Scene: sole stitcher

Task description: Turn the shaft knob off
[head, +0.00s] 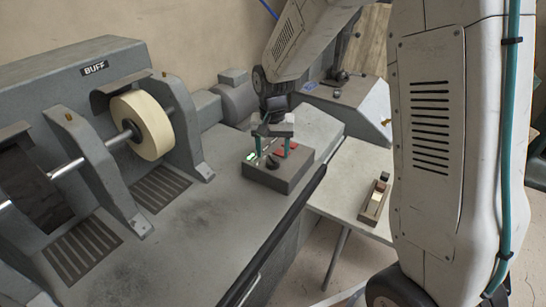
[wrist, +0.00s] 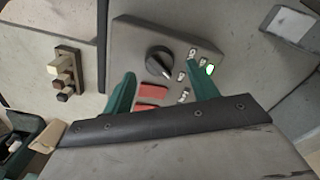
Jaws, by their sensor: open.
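The black round shaft knob (wrist: 159,61) sits on the grey control box (wrist: 130,35); it also shows in the head view (head: 272,161). A light pointer mark on the knob faces the lower right in the wrist view, toward small white labels too blurred to read. A green lamp (wrist: 210,69) is lit on the box. My gripper (wrist: 160,70) is open and empty, its teal fingers to either side of the knob in the wrist view. In the head view my gripper (head: 271,148) hangs just above the box; whether it touches the knob cannot be told.
Red switches (wrist: 151,98) lie on the box close to the knob. The box stands on the machine's grey bench (head: 200,215), beside the cream buffing wheel (head: 146,125). A lower side table (head: 335,190) holds a small wooden tray (head: 375,203). The bench front is clear.

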